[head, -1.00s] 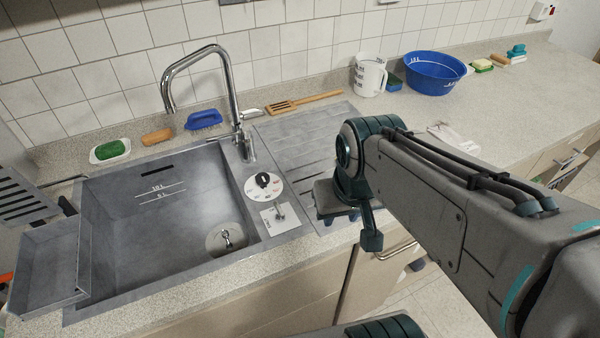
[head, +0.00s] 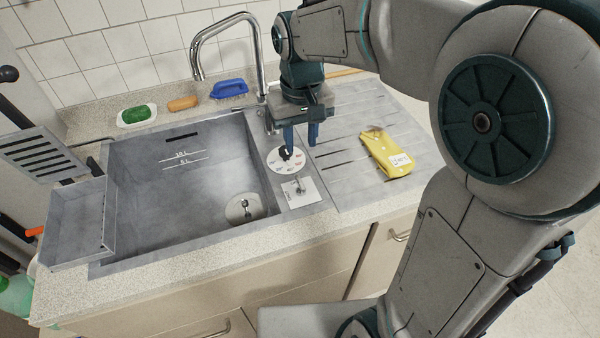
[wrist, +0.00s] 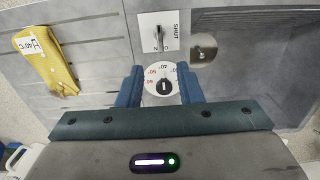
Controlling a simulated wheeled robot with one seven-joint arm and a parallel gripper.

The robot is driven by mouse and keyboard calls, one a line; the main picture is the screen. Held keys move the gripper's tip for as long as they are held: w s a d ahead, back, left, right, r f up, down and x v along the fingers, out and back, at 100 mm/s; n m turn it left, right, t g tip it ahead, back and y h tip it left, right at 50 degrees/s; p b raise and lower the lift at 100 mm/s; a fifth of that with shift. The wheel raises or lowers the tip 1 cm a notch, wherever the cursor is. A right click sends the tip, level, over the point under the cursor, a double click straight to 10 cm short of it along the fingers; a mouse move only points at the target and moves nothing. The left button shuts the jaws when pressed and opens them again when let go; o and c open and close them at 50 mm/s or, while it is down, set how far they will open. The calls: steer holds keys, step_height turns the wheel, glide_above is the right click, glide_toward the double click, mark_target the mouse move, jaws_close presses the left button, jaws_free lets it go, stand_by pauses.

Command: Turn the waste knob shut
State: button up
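A square white plate (head: 303,193) with a small metal knob (head: 299,186) sits beside the basin at the counter's front. Behind the plate is a round white dial (head: 280,165) with a black knob (head: 286,153); numbers show on the dial in the wrist view (wrist: 152,78). My gripper (head: 301,142) points down above the round dial, not the square plate. In the wrist view its fingers (wrist: 160,88) are apart, on either side of the dial, and empty.
The sink basin (head: 130,190) with a drain (head: 240,208) lies left. A yellow item with a label (head: 384,150) lies on the ridged drainboard to the right. The tap (head: 225,22) rises behind, close to my gripper.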

mark_target(301, 183)
step_height(301, 183, down, 13)
steer(key=shift+f, duration=0.15)
stand_by(0.4)
jaws_close()
